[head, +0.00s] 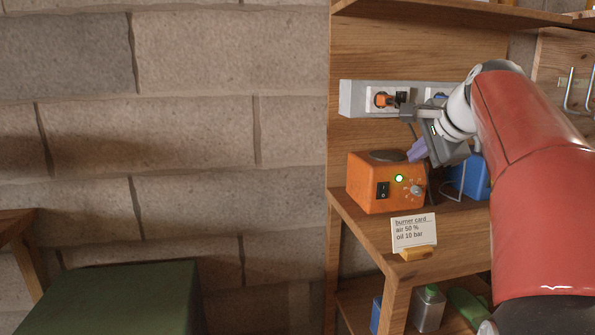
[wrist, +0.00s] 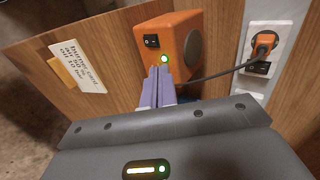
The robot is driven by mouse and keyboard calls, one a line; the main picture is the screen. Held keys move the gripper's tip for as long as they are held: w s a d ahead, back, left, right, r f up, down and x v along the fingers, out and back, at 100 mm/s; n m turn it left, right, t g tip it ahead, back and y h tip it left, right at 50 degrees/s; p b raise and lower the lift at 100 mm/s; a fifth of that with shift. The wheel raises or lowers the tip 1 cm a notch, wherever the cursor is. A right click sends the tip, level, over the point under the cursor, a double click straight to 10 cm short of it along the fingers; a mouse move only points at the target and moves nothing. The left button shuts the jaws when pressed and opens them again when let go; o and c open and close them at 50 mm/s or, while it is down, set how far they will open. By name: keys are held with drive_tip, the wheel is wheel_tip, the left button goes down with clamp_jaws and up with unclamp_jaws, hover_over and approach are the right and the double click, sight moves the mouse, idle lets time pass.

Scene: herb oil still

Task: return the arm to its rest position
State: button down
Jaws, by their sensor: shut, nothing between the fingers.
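My gripper (head: 416,150) reaches in from the right in the head view, with its purple-grey fingers just in front of an orange box's upper right part. In the wrist view my gripper's fingers (wrist: 158,78) are together and empty, pointing at the box's front. The orange box (head: 368,190) has a black rocker switch, a lit green lamp and a knob, and stands on a wooden shelf. It also shows in the wrist view (wrist: 182,32), where the fingers hide part of its front. I cannot tell whether the fingertips touch it.
A socket strip (head: 349,99) with an orange plug is on the back panel. A blue box (head: 474,178) stands behind my gripper. A burner card (head: 414,231) stands at the shelf (head: 456,235) front. A metal can (head: 427,309) is below. A green-topped block (head: 125,290) is at lower left.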

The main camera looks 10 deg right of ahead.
drive_tip(key=s+a+f+n+g, duration=0.3)
drive_tip(key=s+a+f+n, duration=0.6)
drive_tip(key=s+a+f, duration=0.45)
drive_tip(key=s+a+f+n, duration=0.2)
drive_tip(key=s+f+n, duration=0.2)
drive_tip(key=f, duration=0.3)
drive_tip(key=s+a+f+n+g, duration=0.1)
drive_tip(key=s+a+f+n, duration=0.2)
drive_tip(key=s+f, duration=0.4)
drive_tip(key=shift+s+f+n+g, duration=0.2)
drive_tip(key=shift+f+n+g, duration=0.1)
drive_tip(key=shift+n, duration=0.4)
